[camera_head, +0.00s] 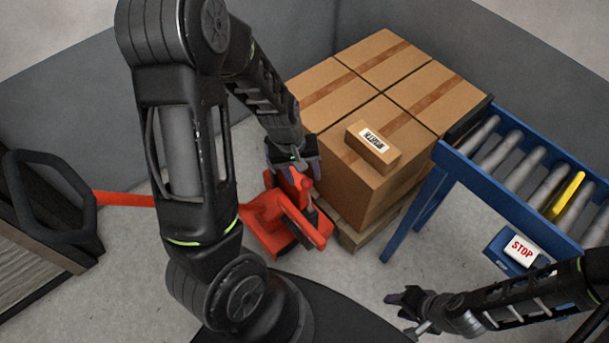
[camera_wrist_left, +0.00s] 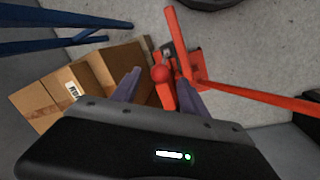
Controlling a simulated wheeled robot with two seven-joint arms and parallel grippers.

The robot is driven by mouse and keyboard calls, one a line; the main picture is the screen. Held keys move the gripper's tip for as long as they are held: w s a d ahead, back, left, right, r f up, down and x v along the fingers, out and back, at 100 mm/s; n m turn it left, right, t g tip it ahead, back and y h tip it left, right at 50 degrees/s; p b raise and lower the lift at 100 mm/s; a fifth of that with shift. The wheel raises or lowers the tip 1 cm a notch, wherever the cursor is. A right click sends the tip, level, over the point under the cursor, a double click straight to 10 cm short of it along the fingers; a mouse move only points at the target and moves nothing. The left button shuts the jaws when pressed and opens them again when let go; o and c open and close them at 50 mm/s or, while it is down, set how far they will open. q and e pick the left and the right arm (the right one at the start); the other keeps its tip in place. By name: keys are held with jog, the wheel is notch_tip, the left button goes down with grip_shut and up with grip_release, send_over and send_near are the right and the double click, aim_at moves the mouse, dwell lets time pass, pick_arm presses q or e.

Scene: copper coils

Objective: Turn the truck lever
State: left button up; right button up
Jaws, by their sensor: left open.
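The red truck (camera_head: 287,222) stands on the floor in front of the boxes. In the left wrist view a red lever with a round knob (camera_wrist_left: 161,73) rises from the truck (camera_wrist_left: 197,63). My left gripper (camera_head: 293,168) is above the truck, by its upper red part. In the left wrist view this gripper (camera_wrist_left: 158,86) is open, with the knob and lever showing between its two fingers. I cannot tell whether the fingers touch the lever. My right gripper (camera_head: 408,308) is low at the right, away from the truck; its opening is unclear.
Stacked cartons (camera_head: 377,107) sit on a wooden pallet (camera_head: 355,235), with a small labelled box (camera_head: 373,149) on top. A blue roller conveyor (camera_head: 428,195) with a STOP sign (camera_head: 523,250) is at right. A long red bar (camera_head: 124,199) runs left toward a black loop (camera_head: 50,197).

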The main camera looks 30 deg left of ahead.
pick_arm(q)
jog(key=shift+c, duration=0.3)
